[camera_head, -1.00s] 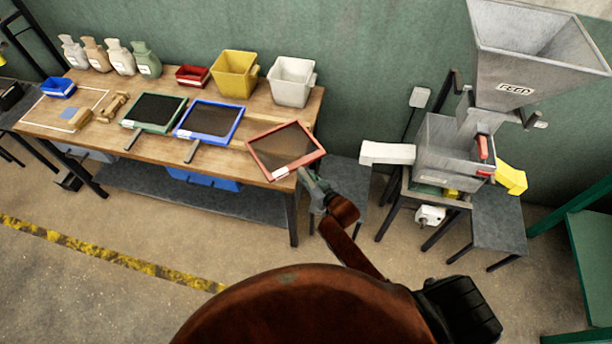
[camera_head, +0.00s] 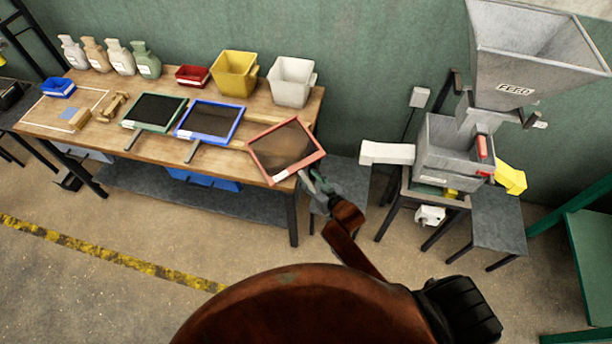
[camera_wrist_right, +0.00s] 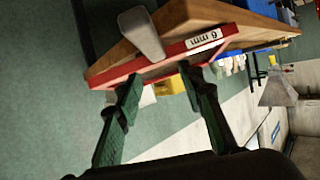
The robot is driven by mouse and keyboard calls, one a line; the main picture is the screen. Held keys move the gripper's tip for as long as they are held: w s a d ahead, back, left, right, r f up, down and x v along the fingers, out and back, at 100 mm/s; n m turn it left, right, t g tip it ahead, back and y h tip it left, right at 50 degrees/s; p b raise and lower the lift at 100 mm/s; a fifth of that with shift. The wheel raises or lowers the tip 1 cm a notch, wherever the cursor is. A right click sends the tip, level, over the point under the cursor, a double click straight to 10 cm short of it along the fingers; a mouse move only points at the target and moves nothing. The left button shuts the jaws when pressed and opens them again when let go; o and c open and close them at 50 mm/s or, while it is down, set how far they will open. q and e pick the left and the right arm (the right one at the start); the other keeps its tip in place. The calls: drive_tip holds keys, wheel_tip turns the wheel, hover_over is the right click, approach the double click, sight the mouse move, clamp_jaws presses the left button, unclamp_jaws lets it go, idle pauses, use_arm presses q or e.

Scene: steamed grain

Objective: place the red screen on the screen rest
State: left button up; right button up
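The red screen (camera_head: 286,150) is at the right end of the wooden table, turned relative to the other screens, its front edge past the table's front edge. In the right wrist view its red rim (camera_wrist_right: 160,64) with a "6 mm" label lies beyond my fingertips, with a grey bar, apparently its handle (camera_wrist_right: 141,33), above the fingers. My right gripper (camera_head: 316,184) is just off the screen's front edge. Its green fingers (camera_wrist_right: 157,85) are spread, with nothing seen between them. What lies under the screen, including the screen rest, is mostly hidden. My left gripper is out of view.
The blue screen (camera_head: 209,121) and green screen (camera_head: 154,112) lie left of it on the table (camera_head: 75,135). Yellow bin (camera_head: 233,73) and white bin (camera_head: 291,80) stand behind. The feed machine (camera_head: 452,150) and a grey stand (camera_head: 345,180) are to the right.

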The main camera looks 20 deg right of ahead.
drive_tip(key=v, duration=0.9)
drive_tip(key=shift+s+r, duration=0.2)
drive_tip(key=shift+f, duration=0.1)
drive_tip(key=s+d+f+g+h, duration=0.15)
drive_tip(key=s+f, duration=0.45)
drive_tip(key=f, duration=0.7)
drive_tip(key=s+d+f+g, duration=0.3)
drive_tip(key=s+f, duration=0.3)
drive_tip(key=f, duration=0.6)
drive_tip(key=s+d+f+g+h, duration=0.1)
drive_tip(key=s+d+f+g, duration=0.15)
drive_tip(key=s+f, duration=0.7)
drive_tip(key=s+f+g, duration=0.2)
drive_tip(key=s+f, duration=0.7)
drive_tip(key=s, duration=0.4)
drive_tip(key=s+d+f+g, duration=0.1)
drive_tip(key=s+f+g, duration=0.2)
drive_tip(key=s+f, duration=0.6)
drive_tip(key=s, duration=0.4)
drive_tip(key=shift+d+f+m, duration=0.2)
drive_tip(key=shift+f+m, duration=0.05)
drive_tip(key=shift+m, duration=0.15)
drive_tip(key=shift+s+f, duration=0.1)
